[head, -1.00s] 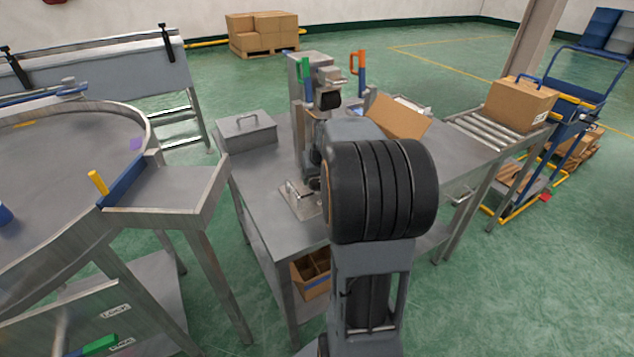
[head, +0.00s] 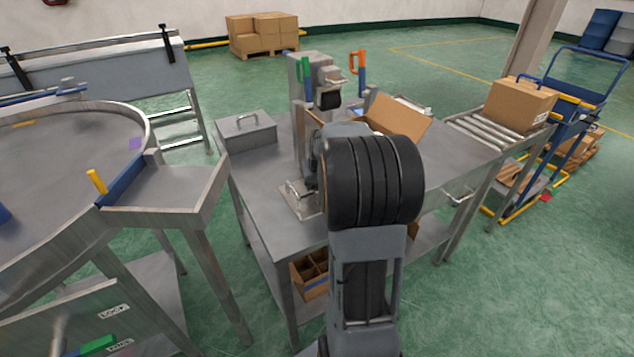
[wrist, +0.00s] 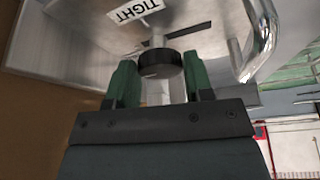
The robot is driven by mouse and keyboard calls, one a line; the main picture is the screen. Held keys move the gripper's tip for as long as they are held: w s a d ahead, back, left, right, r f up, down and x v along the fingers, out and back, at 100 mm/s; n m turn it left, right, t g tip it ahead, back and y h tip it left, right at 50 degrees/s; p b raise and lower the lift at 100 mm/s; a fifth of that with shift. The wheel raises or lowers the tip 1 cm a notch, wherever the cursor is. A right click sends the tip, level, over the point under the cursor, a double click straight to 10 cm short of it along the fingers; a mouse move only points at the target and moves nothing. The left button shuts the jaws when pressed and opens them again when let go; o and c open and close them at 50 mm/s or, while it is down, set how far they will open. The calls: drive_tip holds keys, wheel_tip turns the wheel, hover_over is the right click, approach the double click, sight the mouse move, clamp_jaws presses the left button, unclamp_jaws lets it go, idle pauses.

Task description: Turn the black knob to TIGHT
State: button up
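The black knob (wrist: 158,67) is a short round cylinder on a metal plate (wrist: 88,22) in the wrist view. A white label reading TIGHT (wrist: 135,10) is on the plate, upside down in the picture, above and left of the knob. A dark pointer-like strip shows just behind the knob. My gripper (wrist: 160,63) is open, with one green finger on each side of the knob. Gaps show between knob and fingers, so it is not gripped. In the head view my arm hides the gripper and I cannot make out the knob.
A bent chrome handle (wrist: 262,40) stands close right of the knob in the wrist view. In the head view, the workbench (head: 262,190) carries a lidded metal box (head: 246,131), a column with green and orange handles, and an open carton (head: 396,118).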

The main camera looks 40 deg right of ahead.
drive_tip(key=c, duration=0.4)
drive_tip(key=shift+m, duration=0.3)
drive_tip(key=m, duration=0.1)
drive_tip(key=m+h, duration=0.1)
drive_tip(key=m, duration=0.1)
drive_tip(key=shift+w+a+g, duration=0.1)
drive_tip(key=shift+a+g, duration=0.1)
drive_tip(key=shift+g, duration=0.1)
drive_tip(key=m+b, duration=0.1)
drive_tip(key=m, duration=0.1)
drive_tip(key=m+g+h+b, duration=0.1)
drive_tip(key=m, duration=0.1)
drive_tip(key=shift+w+a+f+m, duration=0.1)
drive_tip(key=shift+w+f+m, duration=0.1)
drive_tip(key=shift+m, duration=0.1)
drive_tip(key=m+g+b, duration=0.1)
drive_tip(key=m, duration=0.1)
drive_tip(key=m+g+h, duration=0.1)
drive_tip(key=m, duration=0.1)
drive_tip(key=shift+w+r+m+b, duration=0.15)
drive_tip(key=shift+w+m+b, duration=0.05)
drive_tip(key=shift+m+b, duration=0.15)
drive_tip(key=m+g, duration=0.1)
drive_tip(key=m, duration=0.1)
drive_tip(key=m+g, duration=0.1)
drive_tip(key=m, duration=0.1)
drive_tip(key=shift+w+m, duration=0.2)
drive_tip(key=shift+m, duration=0.45)
